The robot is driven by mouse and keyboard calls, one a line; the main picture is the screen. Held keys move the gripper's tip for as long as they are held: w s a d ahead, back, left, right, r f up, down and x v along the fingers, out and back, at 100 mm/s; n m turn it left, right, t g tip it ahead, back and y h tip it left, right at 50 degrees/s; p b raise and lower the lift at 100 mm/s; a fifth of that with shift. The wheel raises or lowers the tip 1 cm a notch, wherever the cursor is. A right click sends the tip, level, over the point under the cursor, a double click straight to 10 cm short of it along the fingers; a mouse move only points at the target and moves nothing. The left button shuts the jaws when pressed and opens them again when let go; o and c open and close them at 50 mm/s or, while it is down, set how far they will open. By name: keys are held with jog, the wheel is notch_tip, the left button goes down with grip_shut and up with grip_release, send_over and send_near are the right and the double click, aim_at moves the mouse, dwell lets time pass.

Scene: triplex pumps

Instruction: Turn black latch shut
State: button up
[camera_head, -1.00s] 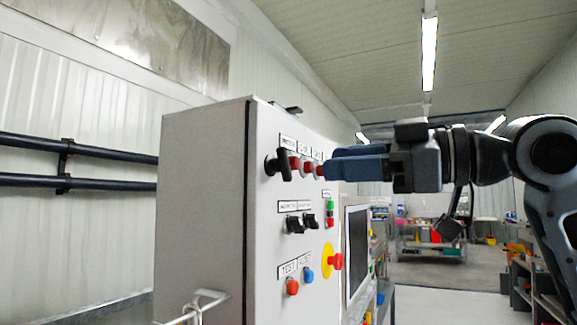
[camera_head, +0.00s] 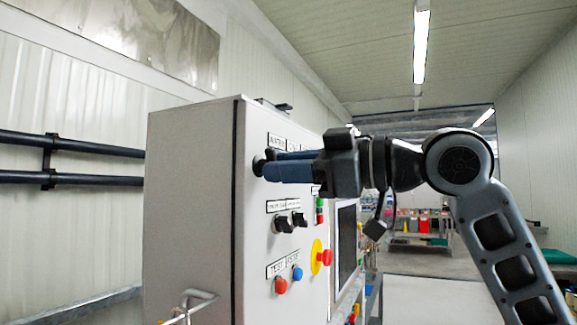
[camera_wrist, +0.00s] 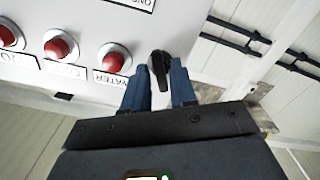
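The black latch (camera_head: 258,166) sits at the upper left of the grey cabinet's front panel, mostly hidden behind my fingers in the head view. In the wrist view the latch (camera_wrist: 160,68) is a black rotary handle at the panel edge, slightly tilted. My gripper (camera_head: 272,165) reaches it from the right, with blue fingers at the panel. In the wrist view my gripper (camera_wrist: 160,88) has its fingers apart, one on each side of the latch handle. A small gap seems to show beside the handle; firm contact cannot be made out.
Red indicator lights (camera_wrist: 60,46) stand in a row beside the latch. Below are two black switches (camera_head: 292,221), a red-and-yellow emergency button (camera_head: 322,257), and red (camera_head: 281,286) and blue (camera_head: 297,273) buttons. A screen (camera_head: 346,247) is at the right. Black pipes (camera_head: 75,159) run along the left wall.

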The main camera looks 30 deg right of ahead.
grip_shut()
jog(key=shift+f+b, duration=0.15)
jog(key=shift+b, duration=0.25)
jog(key=shift+n+b, duration=4.45)
jog(key=shift+n, duration=1.75)
jog(key=shift+r, duration=0.2)
jog(key=shift+o, duration=1.3)
grip_release()
